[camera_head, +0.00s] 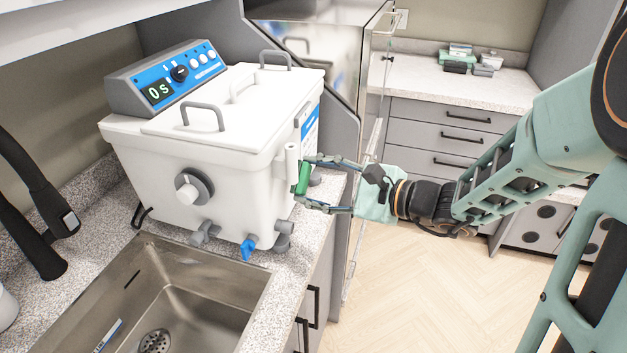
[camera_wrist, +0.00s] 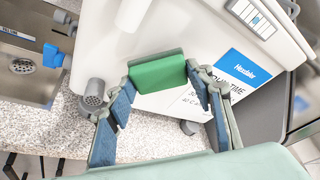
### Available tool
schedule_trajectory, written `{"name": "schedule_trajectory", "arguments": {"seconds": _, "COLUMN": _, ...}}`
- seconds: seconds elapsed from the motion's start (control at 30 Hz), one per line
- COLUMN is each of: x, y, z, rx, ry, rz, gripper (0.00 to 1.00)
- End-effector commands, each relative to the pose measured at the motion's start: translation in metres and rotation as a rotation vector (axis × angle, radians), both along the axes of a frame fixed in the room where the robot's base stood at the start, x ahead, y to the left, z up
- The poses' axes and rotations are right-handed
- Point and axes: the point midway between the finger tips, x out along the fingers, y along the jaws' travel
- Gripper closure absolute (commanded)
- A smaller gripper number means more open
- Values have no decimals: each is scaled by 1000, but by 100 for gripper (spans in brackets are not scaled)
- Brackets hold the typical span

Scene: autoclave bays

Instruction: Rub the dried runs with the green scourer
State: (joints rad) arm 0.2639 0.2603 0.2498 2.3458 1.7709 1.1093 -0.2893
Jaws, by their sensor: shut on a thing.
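My gripper (camera_head: 310,188) is shut on the green scourer (camera_head: 303,178), at the right end of the white bath unit (camera_head: 205,148). In the wrist view the green scourer (camera_wrist: 158,72) sits between my two fingertips, its far face toward the unit's white side wall. It looks very close to or against that wall; I cannot tell whether it touches. A blue and white label (camera_wrist: 235,72) is on the wall to the right of the scourer. I cannot make out dried runs in either view; the scourer and fingers hide part of the wall.
A white pipe (camera_head: 292,160) stands beside the scourer. Grey fittings and a blue tap (camera_head: 249,246) stick out low on the unit. A steel sink (camera_head: 180,300) lies in front. A glass door edge (camera_head: 362,200) stands close to my gripper. The floor at right is clear.

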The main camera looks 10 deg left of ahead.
Motion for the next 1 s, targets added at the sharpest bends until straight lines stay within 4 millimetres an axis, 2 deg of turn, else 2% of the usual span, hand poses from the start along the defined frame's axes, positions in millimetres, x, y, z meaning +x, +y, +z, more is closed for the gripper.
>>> {"name": "schedule_trajectory", "arguments": {"seconds": 1.0, "x": 2, "y": 17, "z": 0, "rx": 0, "ry": -1, "rz": 1, "gripper": 71}}
